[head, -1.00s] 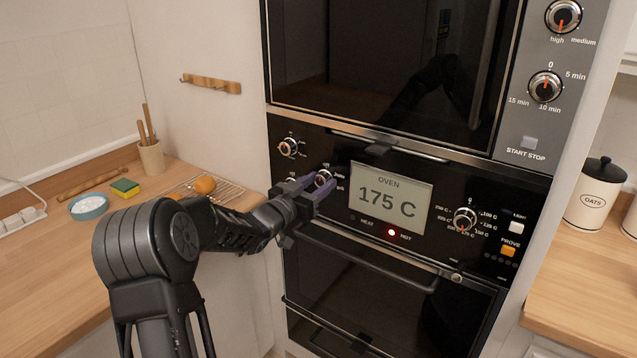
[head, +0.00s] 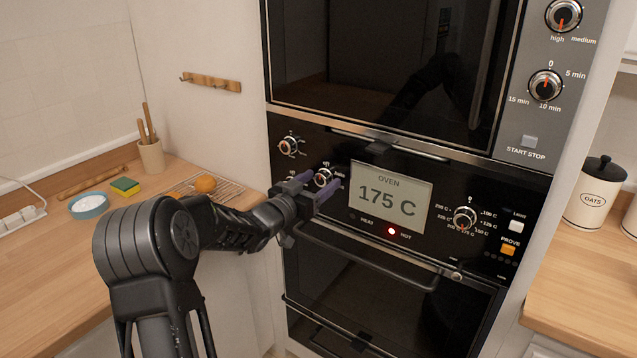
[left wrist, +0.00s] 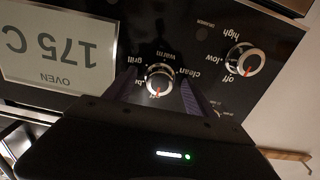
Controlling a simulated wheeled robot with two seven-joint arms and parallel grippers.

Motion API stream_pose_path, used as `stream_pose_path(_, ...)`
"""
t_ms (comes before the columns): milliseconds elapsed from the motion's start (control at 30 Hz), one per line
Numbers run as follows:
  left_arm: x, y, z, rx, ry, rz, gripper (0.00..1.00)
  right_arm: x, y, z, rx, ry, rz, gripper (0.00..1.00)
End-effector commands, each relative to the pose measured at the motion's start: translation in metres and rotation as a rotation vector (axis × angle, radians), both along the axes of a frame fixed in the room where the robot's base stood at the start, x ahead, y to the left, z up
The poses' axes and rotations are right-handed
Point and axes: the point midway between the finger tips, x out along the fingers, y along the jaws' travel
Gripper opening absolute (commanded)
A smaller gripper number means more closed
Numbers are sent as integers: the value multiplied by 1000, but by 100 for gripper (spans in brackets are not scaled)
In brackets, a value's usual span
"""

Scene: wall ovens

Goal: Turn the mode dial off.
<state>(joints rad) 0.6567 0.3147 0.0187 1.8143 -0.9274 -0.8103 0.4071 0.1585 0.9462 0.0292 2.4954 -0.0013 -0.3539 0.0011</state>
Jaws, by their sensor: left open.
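The mode dial (head: 323,177) is a round silver-rimmed knob on the black oven panel, left of the display. It also shows in the upside-down left wrist view (left wrist: 159,79), with "grill", "clean" and a "warm"-like word around it. My left gripper (head: 327,182) is open, with one purple finger on each side of the dial. I cannot tell whether the fingers touch it. My right gripper is not in view.
Another dial (head: 289,147) sits up and left of the mode dial; the left wrist view shows its "high", "low" and "off" labels. The display (head: 390,199) reads 175 C. A temperature dial (head: 464,217) is farther right. The oven handle (head: 370,258) protrudes below.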

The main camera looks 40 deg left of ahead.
Motion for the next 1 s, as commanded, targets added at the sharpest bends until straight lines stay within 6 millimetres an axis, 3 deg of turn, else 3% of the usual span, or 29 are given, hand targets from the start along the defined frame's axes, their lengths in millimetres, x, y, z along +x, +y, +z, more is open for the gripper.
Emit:
stream_pose_path(267,-15,1,-1,2,0,2,64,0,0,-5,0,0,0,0)
stream_pose_path(633,-71,-1,-1,1,0,2,64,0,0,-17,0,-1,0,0)
stream_pose_path(1000,-78,-2,0,0,0,0,64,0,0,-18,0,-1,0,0)
